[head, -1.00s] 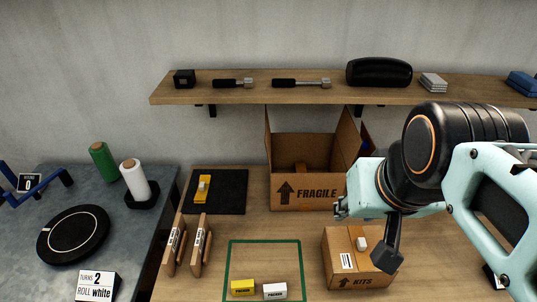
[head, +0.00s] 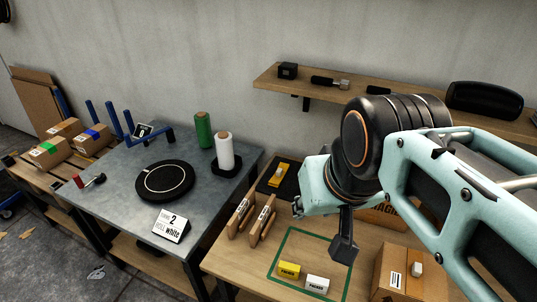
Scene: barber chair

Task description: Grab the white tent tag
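The white tent tag (head: 317,284) stands on the wooden table at the bottom of the head view, with small dark lettering on its front. A similar yellow tag (head: 288,270) stands just to its left. Both are inside a green outlined rectangle (head: 290,235). My gripper (head: 299,208) is up and to the right of the centre, apart from both tags and nearer the camera's height.
A cardboard box (head: 405,273) stands right of the white tag. Wooden blocks with labels (head: 262,219) stand behind and left. A grey table (head: 110,200) at left bears a black turntable (head: 164,181), a "ROLL white" sign (head: 171,225), and green (head: 203,131) and white (head: 224,152) rolls.

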